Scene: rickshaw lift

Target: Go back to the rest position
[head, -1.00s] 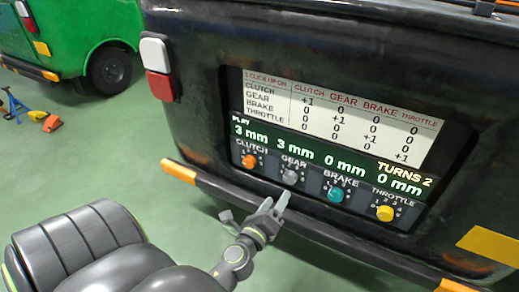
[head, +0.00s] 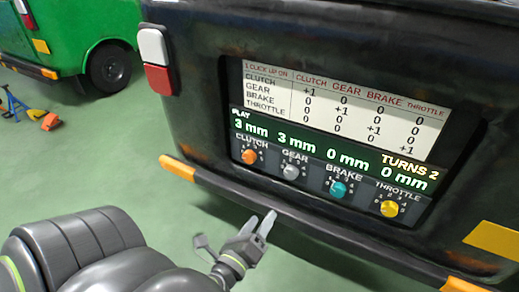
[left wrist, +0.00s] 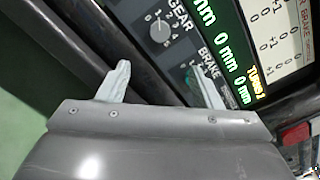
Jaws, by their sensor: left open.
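My left gripper (head: 263,224) is open and empty, below the panel and in front of the dark rear bumper in the head view. Its two pale fingers also show apart in the left wrist view (left wrist: 163,82). The panel has an orange clutch knob (head: 249,157), a grey gear knob (head: 291,172), a teal brake knob (head: 338,189) and a yellow throttle knob (head: 389,208). The gripper touches none of them. The display (head: 330,150) reads 3 mm, 3 mm, 0 mm, 0 mm and TURNS 2. My right gripper is not in view.
The dark vehicle's bumper (head: 310,232) juts out below the panel. A green vehicle (head: 60,35) stands at the back left.

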